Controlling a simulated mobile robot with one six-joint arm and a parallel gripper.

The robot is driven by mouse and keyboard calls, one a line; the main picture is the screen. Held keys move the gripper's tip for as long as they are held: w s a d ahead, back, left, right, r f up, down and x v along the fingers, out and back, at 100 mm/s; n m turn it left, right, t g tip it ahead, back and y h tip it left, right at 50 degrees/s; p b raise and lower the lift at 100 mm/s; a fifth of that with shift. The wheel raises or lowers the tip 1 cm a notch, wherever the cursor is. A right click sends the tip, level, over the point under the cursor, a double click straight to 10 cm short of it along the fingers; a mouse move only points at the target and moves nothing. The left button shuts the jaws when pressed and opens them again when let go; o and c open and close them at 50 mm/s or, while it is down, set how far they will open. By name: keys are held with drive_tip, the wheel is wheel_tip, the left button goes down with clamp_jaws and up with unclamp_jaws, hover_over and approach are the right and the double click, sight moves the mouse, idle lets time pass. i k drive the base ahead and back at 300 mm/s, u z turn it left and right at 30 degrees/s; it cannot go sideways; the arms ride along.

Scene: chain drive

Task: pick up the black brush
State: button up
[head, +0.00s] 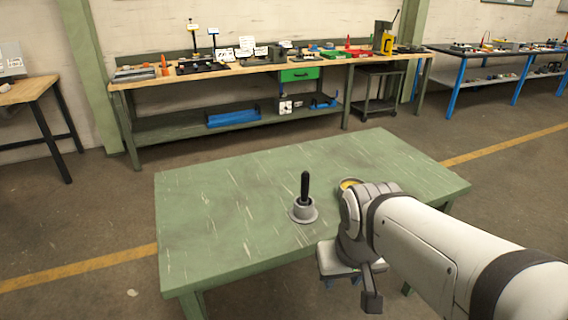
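A black brush (305,187) stands upright, its lower end inside a round grey holder (304,214) on the green table (220,235). Only its dark upper part shows; the lower end is hidden in the holder. My gripper (371,298) hangs at the table's front edge, right of and nearer than the brush, clear of it. Only a dark finger part of it shows, so its opening cannot be told.
The left half of the table is bare. A cluttered workbench (230,70) stands along the wall.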

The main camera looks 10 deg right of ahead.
sight(304, 176)
drive_tip(key=i, duration=0.9)
drive_tip(key=z, duration=0.05)
